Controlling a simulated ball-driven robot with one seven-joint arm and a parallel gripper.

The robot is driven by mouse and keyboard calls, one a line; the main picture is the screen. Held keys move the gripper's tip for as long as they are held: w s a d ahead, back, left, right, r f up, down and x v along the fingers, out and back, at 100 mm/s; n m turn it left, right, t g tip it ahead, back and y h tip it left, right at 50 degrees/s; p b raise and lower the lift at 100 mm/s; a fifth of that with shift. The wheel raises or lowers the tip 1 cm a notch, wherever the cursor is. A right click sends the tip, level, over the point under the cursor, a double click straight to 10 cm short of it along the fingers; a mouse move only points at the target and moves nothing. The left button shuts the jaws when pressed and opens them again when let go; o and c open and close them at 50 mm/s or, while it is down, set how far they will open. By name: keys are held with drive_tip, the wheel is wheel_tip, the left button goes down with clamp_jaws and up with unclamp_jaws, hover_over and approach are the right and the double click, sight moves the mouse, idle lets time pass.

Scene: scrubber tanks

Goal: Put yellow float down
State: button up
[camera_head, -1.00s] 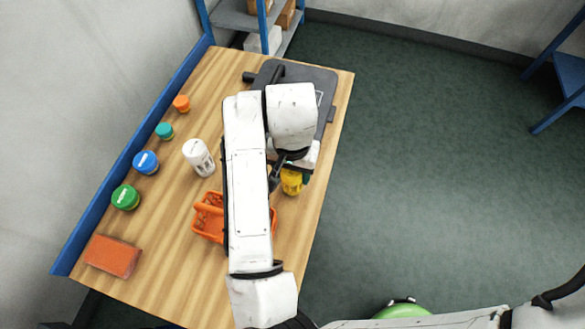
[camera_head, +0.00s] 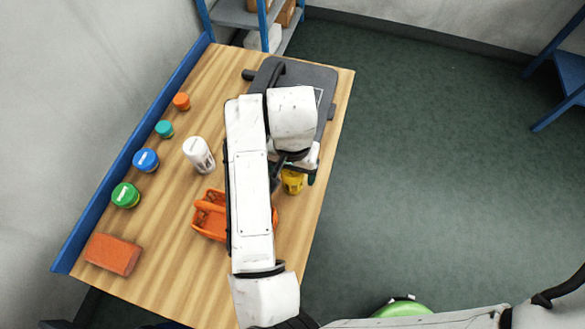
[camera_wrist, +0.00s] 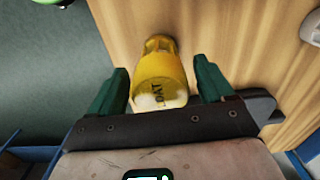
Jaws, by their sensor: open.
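The yellow float (camera_wrist: 160,82) is a small yellow object with a pale, lettered top. It stands on the wooden table (camera_head: 180,262) near its right edge. My gripper (camera_wrist: 165,85) is open, with one green finger on each side of the float and a visible gap at both sides. In the head view the float (camera_head: 292,182) shows below my wrist, partly covered by my gripper.
An orange basket (camera_head: 208,214) stands left of my arm. A white bottle (camera_head: 199,154) is behind it. Several coloured jars line the left side, with an orange block (camera_head: 113,254) at the near left. A dark grey case (camera_head: 318,78) lies at the far end.

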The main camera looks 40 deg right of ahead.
wheel_tip(320, 180, up, 12)
drive_tip(key=shift+f, duration=0.1)
drive_tip(key=w+d+n+t+h, duration=0.1)
drive_tip(key=d+n+t+h, duration=0.35)
drive_tip(key=d, duration=1.35)
drive_tip(key=s+a+f+n+g+y, duration=0.1)
drive_tip(key=s+a+f+n+y, duration=0.1)
drive_tip(key=s+a+f, duration=0.3)
drive_tip(key=s+a+f+n+g+y, duration=0.2)
drive_tip(key=s+a+f, duration=0.3)
drive_tip(key=s+f, duration=0.7)
drive_tip(key=shift+s+f+n, duration=0.25)
drive_tip(key=shift+n, duration=0.4)
drive_tip(key=shift+o, duration=0.3)
drive_tip(key=shift+g, duration=0.25)
